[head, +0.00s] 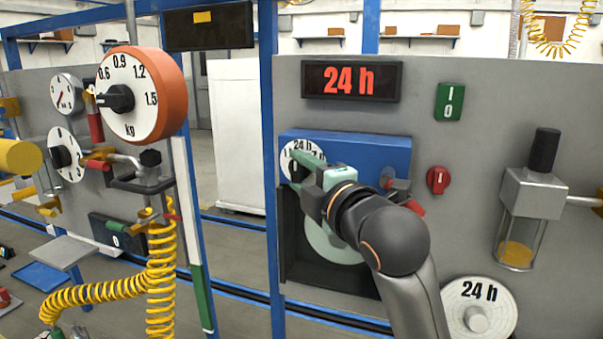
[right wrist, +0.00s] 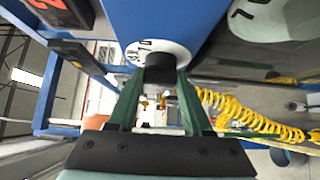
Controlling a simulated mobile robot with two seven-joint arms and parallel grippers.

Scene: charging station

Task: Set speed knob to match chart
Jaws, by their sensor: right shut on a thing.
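A red-lit display (head: 351,80) reads "24 h" at the top of the grey panel. The knob's pointer and exact setting are hidden. My left gripper is not in view.
The blue block (head: 350,141) stands above a dark-framed recess with a pale disc (head: 330,243), partly behind my right arm. A red knob (head: 438,180), green switch (head: 449,102) and "24 h" disc (head: 490,298) are nearby. An orange kg dial (head: 172,85) stands left.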

